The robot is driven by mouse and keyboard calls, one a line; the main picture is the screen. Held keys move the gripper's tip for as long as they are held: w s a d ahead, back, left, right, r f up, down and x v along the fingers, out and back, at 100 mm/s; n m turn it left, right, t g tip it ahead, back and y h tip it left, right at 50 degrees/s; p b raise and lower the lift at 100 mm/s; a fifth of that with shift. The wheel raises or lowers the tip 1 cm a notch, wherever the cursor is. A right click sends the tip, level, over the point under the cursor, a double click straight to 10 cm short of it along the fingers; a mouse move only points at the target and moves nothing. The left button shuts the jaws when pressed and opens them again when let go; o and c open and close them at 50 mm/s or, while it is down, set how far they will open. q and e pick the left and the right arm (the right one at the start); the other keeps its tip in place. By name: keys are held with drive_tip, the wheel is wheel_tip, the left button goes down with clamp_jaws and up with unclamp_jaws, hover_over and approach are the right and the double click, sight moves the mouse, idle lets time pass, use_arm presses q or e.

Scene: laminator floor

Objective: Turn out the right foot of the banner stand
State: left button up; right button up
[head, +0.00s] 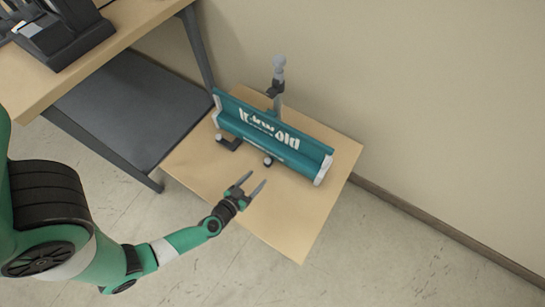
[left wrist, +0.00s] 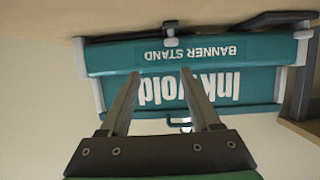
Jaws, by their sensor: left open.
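The teal banner stand (head: 270,135), with white end caps and white lettering, lies on a small wooden table. The left foot, a dark bar (head: 231,144), sticks out from its front near the left end. The right foot (head: 268,160) shows only as a short dark piece with a pale knob at the front, close against the base; its angle is hard to tell. My left gripper (head: 257,177) is open and empty, just in front of the right foot and apart from it. In the left wrist view the stand (left wrist: 180,55) appears upside down beyond the open fingers (left wrist: 157,72). My right gripper is not in view.
The wooden table top (head: 300,215) is clear in front of the stand. A grey post with a clamp (head: 277,85) rises behind the stand, near the wall. A higher desk (head: 120,20) with a black machine (head: 62,35) and a dark lower shelf (head: 130,105) stands at the left.

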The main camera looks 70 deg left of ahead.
sight(267, 161)
use_arm(q)
drive_tip(key=s, duration=0.2)
drive_tip(key=shift+s+a+f+g, duration=0.25)
drive_tip(key=shift+s+g, duration=0.05)
drive_tip(key=shift+s, duration=0.05)
drive_tip(key=shift+a, duration=0.3)
drive_tip(key=b+x, duration=0.4)
drive_tip(key=x, duration=0.7)
drive_tip(key=shift+d, duration=0.2)
drive_tip(key=shift+w+a+b, duration=0.25)
drive_tip(key=shift+w+b, duration=0.05)
drive_tip(key=shift+w, duration=0.1)
clamp_jaws()
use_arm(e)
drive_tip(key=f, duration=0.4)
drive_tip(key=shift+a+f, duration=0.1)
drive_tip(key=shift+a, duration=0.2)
